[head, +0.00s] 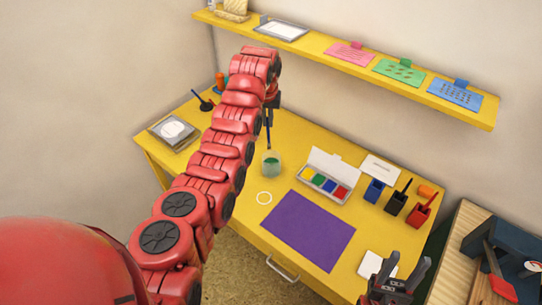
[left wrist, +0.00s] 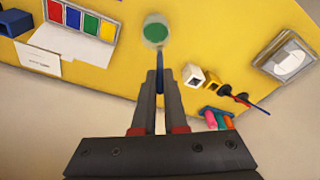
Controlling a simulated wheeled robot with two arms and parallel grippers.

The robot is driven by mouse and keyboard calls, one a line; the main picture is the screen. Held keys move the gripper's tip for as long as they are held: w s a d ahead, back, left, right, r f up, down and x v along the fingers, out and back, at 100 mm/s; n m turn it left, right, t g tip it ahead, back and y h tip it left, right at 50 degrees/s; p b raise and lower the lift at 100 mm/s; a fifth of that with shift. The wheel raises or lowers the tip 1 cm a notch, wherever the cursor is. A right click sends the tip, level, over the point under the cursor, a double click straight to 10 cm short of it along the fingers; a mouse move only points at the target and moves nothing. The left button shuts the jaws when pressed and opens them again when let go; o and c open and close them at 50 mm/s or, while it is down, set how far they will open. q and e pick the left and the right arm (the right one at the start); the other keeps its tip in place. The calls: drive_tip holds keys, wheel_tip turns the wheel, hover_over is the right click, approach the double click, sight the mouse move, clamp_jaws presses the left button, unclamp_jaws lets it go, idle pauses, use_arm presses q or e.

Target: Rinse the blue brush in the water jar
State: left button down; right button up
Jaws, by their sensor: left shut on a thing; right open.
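The blue brush (head: 268,136) hangs upright, bristles down, from my left gripper (head: 270,103), which is shut on its handle. In the left wrist view the brush (left wrist: 161,82) shows between the fingers of my left gripper (left wrist: 160,74). The water jar (head: 271,163) stands on the yellow table right below the brush; it looks clear with green inside. The jar also shows in the left wrist view (left wrist: 157,31), beyond the fingertips. The brush's tip is at or just above the jar's mouth; I cannot tell if it is inside. My right gripper (head: 398,275) is open and empty.
A paint box (head: 325,184) with its lid up lies right of the jar. A blue holder (head: 375,190), a black holder (head: 395,204) and a red holder (head: 419,214) stand at the right.

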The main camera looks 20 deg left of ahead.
idle(0.6)
use_arm(q)
drive_tip(key=shift+r, duration=1.95)
